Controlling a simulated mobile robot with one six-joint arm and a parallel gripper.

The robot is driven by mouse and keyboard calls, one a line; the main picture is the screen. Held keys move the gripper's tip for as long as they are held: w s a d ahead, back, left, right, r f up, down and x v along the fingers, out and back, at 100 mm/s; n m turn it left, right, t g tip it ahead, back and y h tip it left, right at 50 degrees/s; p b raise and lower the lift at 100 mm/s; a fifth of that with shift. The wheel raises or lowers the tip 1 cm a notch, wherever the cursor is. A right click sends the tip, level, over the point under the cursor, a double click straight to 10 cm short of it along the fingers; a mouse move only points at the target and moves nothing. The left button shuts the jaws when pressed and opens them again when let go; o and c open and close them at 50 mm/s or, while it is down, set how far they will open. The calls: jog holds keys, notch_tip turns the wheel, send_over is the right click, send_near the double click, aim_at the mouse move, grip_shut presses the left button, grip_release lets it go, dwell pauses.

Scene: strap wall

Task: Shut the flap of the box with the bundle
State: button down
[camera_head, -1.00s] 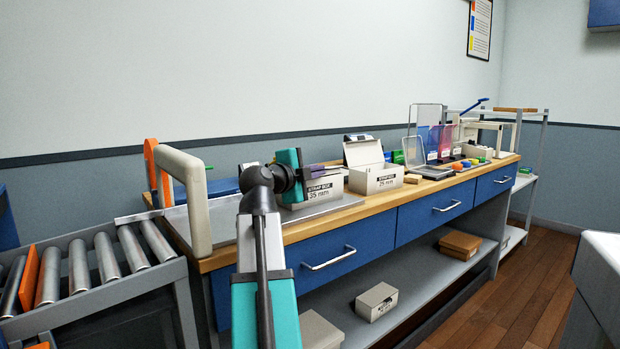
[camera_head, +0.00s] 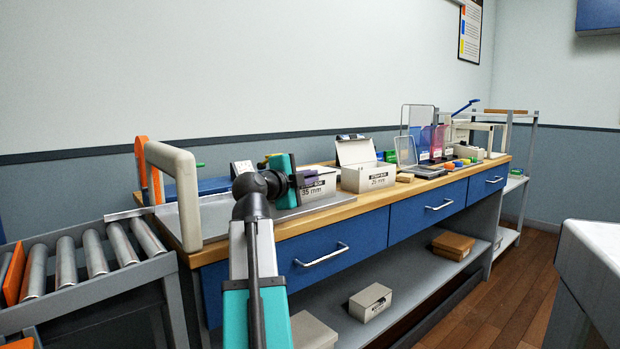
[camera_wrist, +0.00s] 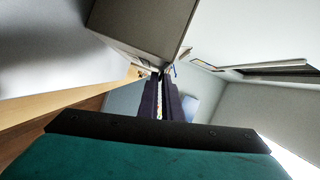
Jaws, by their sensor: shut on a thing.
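A pale box labelled 35 mm (camera_head: 322,187) stands on the bench in the head view, partly behind my gripper (camera_head: 308,179). My gripper is at its left front, with dark fingers pointing right. In the wrist view my gripper (camera_wrist: 161,98) has its fingers nearly together, on something too small to make out. A grey box-like face (camera_wrist: 145,22) is just beyond the fingertips. A second pale box labelled 25 mm (camera_head: 368,180) stands to the right; its flap (camera_head: 356,152) is raised upright. I cannot make out a bundle in either box.
The wooden bench (camera_head: 345,207) has a pale upright frame (camera_head: 186,195) at its left end and a roller conveyor (camera_head: 80,265) beyond it. A small wooden block (camera_head: 405,178), clear panels and coloured pieces lie to the right of the boxes.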

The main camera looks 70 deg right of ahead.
jog(key=shift+s+f, duration=0.1)
jog(key=shift+f, duration=0.2)
jog(key=c, duration=2)
grip_release()
jog(key=shift+d, duration=0.1)
jog(key=shift+r, duration=0.1)
jog(key=w+a+r+p, duration=0.1)
jog(key=a+p, duration=0.1)
jog(key=a, duration=1)
jog(key=shift+w+p, duration=0.3)
jog(key=shift+w, duration=0.1)
jog(key=shift+s, duration=0.1)
